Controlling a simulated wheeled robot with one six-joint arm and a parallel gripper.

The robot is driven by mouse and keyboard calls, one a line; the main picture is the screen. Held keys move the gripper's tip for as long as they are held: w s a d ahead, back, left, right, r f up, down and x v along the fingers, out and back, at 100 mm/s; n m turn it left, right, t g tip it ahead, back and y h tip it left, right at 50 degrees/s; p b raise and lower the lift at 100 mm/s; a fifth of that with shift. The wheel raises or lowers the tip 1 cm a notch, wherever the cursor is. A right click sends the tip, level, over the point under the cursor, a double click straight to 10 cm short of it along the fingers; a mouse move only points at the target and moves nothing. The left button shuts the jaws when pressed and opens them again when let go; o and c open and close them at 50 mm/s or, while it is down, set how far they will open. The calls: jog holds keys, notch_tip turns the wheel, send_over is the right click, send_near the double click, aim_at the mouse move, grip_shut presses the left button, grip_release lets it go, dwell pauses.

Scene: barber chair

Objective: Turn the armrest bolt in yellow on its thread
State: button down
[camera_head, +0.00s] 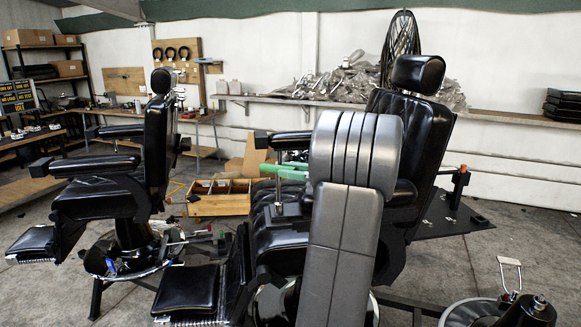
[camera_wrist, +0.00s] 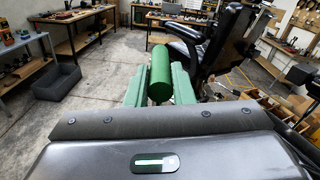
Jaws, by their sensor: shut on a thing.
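My green gripper (camera_wrist: 160,78) is seen from behind in the wrist view, its two pale green fingers on either side of a dark green cylinder (camera_wrist: 160,72). The jaws are shut on this cylinder. I see no yellow bolt and cannot tell if the cylinder is the armrest bolt. In the head view the gripper (camera_head: 237,168) shows in part beside the near barber chair (camera_head: 420,125), below its black armrest (camera_head: 292,139). My grey arm hides much of that chair. The cylinder cannot be made out there.
A second barber chair (camera_head: 100,195) stands to the left and also shows in the wrist view (camera_wrist: 222,42). A wooden crate (camera_head: 215,205) lies on the floor behind. A dark bin (camera_wrist: 56,82) stands on the floor at the wrist view's left. Open floor lies between bin and chair.

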jog(key=shift+w+r+g, duration=0.1)
jog(key=shift+g, duration=0.2)
jog(key=shift+w+d+n+g+y, duration=0.1)
jog(key=shift+w+n+g+y, duration=0.1)
jog(key=shift+n+g, duration=0.55)
jog(key=shift+w+d+n+g+y, duration=0.1)
jog(key=shift+w+n+g, duration=0.1)
jog(key=shift+n+g, duration=0.55)
jog(key=shift+s+a, duration=0.1)
jog(key=shift+s, duration=0.05)
